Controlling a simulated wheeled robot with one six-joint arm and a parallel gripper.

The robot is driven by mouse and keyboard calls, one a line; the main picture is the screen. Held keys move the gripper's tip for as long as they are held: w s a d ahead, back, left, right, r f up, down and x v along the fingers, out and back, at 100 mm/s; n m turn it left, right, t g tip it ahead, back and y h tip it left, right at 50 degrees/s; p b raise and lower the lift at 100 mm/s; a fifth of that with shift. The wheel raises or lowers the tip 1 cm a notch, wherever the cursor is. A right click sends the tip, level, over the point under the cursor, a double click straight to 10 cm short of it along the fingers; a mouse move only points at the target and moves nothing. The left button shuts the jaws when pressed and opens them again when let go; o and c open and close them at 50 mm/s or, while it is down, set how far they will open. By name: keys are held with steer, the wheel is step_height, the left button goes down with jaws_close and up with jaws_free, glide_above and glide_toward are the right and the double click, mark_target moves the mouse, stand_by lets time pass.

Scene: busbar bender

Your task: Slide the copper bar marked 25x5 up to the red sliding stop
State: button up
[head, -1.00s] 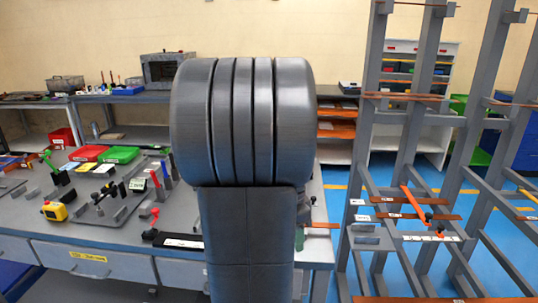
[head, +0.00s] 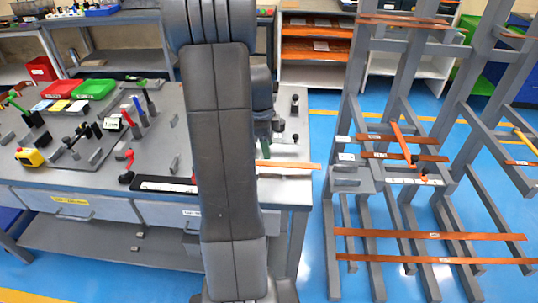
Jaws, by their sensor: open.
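Several copper bars rest on the grey rack at right, including an upper bar (head: 375,138), one just below it (head: 425,157) and a low bar (head: 450,235). Another copper bar (head: 290,164) sticks out past the bench's right edge from behind my arm. White labels show on some bars, but I cannot read 25x5 on any. A small red piece with a black base (head: 128,160) stands on the bench; I cannot tell whether it is the red sliding stop. My gripper does not show. My arm hides the middle of the bench.
The grey bench (head: 85,190) at left carries an emergency-stop box (head: 30,157), red (head: 55,88) and green trays (head: 94,88), and upright handles. A white-faced strip (head: 165,186) lies near its front edge. Blue floor (head: 318,225) is open between bench and rack.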

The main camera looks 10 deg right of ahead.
mark_target(263, 163)
steer(key=shift+d+f, duration=0.2)
steer(key=shift+f, duration=1.15)
steer(key=shift+d+f, duration=0.15)
steer(key=shift+f, duration=1.15)
jaws_close()
steer(key=shift+a, duration=0.2)
steer(key=shift+w+a, duration=0.15)
steer(key=shift+a, duration=0.35)
steer(key=shift+w+a, duration=0.15)
steer(key=shift+a, duration=0.35)
jaws_free()
steer(key=shift+s+r, duration=0.1)
steer(key=shift+r, duration=0.15)
